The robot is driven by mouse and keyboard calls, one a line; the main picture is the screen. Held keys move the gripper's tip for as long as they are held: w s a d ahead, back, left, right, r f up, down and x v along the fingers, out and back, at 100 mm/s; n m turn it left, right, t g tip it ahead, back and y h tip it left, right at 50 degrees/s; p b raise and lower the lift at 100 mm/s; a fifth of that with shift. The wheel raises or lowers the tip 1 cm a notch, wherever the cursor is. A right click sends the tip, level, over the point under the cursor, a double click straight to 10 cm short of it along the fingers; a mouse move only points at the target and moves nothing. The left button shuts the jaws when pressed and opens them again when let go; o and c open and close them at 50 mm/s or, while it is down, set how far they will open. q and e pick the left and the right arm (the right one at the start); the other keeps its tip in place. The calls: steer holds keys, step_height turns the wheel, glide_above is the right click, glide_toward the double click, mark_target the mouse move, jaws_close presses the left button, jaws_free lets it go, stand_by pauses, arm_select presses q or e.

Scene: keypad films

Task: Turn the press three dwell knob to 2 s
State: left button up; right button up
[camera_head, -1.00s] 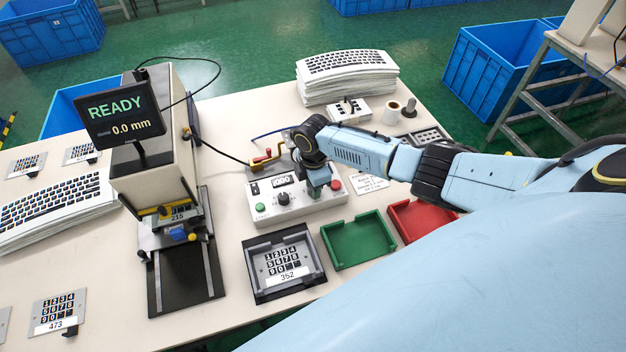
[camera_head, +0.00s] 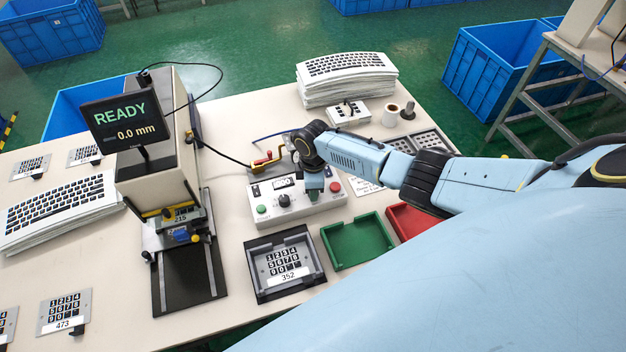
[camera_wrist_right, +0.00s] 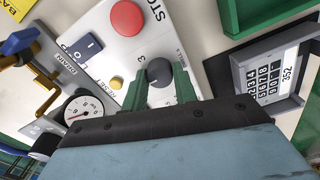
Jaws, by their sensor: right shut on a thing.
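A white control box (camera_head: 275,222) stands mid-table, with a black knob (camera_head: 284,200), a green button (camera_head: 261,209) and a red button (camera_head: 335,187). My right gripper (camera_head: 313,190) reaches down onto its right half, beside the red button. In the right wrist view the green fingertips (camera_wrist_right: 161,86) are shut around a dark grey knob (camera_wrist_right: 159,71). A "3" shows on the panel beside this knob. Its pointer and most of its scale are hidden or too small to read. The head view hides this knob behind the gripper. My left gripper is out of view.
A red STOP button (camera_wrist_right: 128,17), a yellow reset button (camera_wrist_right: 116,83) and a rocker switch (camera_wrist_right: 89,44) are close to the fingers. A grey nest (camera_head: 285,262) with keypad 352 and a green tray (camera_head: 352,240) sit in front. The press (camera_head: 155,150) stands left.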

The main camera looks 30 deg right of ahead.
steer(key=shift+d, duration=0.1)
steer(key=o, duration=1)
steer(key=shift+c, duration=0.2)
steer(key=shift+r, duration=0.55)
step_height(320, 180, up, 12)
steer(key=p, duration=0.1)
steer(key=shift+r, duration=0.2)
